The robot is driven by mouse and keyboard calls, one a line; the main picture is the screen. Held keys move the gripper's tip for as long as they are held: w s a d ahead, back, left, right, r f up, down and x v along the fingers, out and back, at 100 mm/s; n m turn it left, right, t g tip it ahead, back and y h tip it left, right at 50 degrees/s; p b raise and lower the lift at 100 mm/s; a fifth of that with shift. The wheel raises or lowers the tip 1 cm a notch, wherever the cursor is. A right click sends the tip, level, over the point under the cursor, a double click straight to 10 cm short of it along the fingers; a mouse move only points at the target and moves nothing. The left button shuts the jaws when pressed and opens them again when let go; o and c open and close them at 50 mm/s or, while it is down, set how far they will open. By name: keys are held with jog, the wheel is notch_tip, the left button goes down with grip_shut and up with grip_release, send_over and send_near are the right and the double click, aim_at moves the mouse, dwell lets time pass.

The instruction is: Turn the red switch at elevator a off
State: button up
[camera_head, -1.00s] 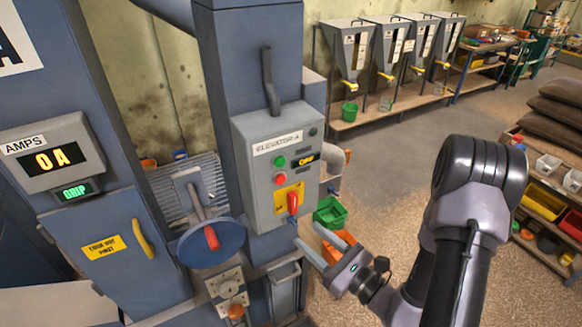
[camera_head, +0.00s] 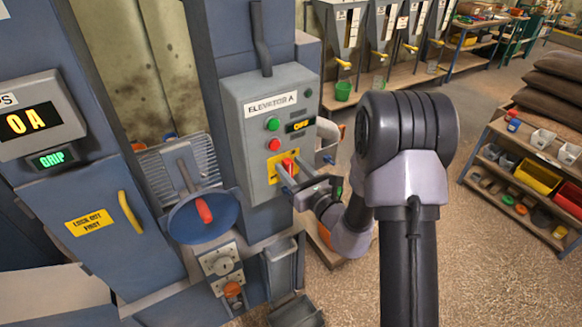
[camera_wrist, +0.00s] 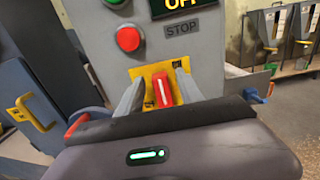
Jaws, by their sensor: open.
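The grey control box labelled ELEVATOR A (camera_head: 275,95) is mounted on a blue column. Its red switch (camera_wrist: 162,90) sits on a yellow plate (camera_wrist: 148,72) at the box's lower part. In the wrist view the switch has a white line and stands nearly upright, tilted slightly. My gripper (camera_wrist: 158,92) is open, with one finger on each side of the switch; I cannot tell if they touch it. In the head view my gripper (camera_head: 288,178) is at the box front and partly covers the switch (camera_head: 289,166).
A green button (camera_head: 272,124) and red button (camera_wrist: 128,38) are above the switch. A small display (camera_wrist: 170,4) is beside them. Shelves with bins (camera_head: 540,165) stand at right, with open floor between.

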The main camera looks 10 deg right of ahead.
jog(key=shift+w, duration=0.3)
jog(key=shift+c, duration=0.4)
grip_shut()
